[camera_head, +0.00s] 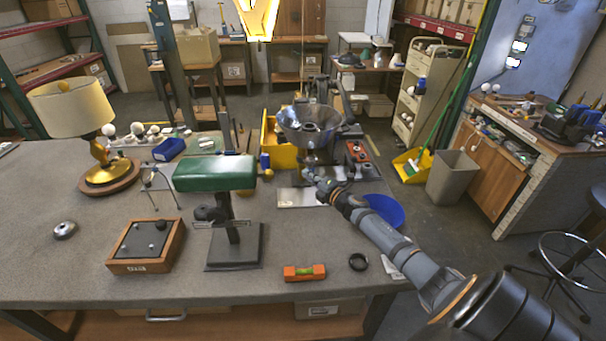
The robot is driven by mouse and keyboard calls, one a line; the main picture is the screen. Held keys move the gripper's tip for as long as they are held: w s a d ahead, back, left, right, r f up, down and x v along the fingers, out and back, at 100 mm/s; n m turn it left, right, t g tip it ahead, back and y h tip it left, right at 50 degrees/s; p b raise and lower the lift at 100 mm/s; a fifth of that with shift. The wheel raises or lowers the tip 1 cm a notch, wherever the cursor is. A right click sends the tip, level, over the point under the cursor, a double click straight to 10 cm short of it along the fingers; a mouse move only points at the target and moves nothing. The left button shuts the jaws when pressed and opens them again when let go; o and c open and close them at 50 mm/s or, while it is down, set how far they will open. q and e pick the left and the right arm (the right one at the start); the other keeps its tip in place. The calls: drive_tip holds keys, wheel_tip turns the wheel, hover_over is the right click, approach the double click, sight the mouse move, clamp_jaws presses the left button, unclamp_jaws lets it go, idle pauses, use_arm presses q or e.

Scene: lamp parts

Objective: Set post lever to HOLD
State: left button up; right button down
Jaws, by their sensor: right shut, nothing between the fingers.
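My right arm comes in from the lower right, and its gripper (309,175) is at the back middle of the workbench. The gripper is shut and holds nothing. It is just below and in front of a shiny metal cone-shaped shade (308,128), over a pale metal plate (292,197). I cannot tell whether the fingertips touch anything. A dark upright post with fittings (342,104) stands behind the shade, partly hidden by it. A red-orange part (358,151) shows just right of the shade. I cannot make out the lever or a HOLD mark. My left gripper is not in view.
A blue bowl (385,209) lies beside my right arm. A yellow bin (277,146) stands left of the shade.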

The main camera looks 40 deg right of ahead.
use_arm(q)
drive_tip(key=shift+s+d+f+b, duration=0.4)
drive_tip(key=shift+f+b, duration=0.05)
use_arm(e)
drive_tip(key=shift+s+d, duration=0.15)
drive_tip(key=shift+d, duration=0.45)
drive_tip(key=shift+s+d, duration=0.15)
drive_tip(key=shift+d, duration=0.4)
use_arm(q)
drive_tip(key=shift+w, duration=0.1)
use_arm(e)
drive_tip(key=shift+r, duration=0.15)
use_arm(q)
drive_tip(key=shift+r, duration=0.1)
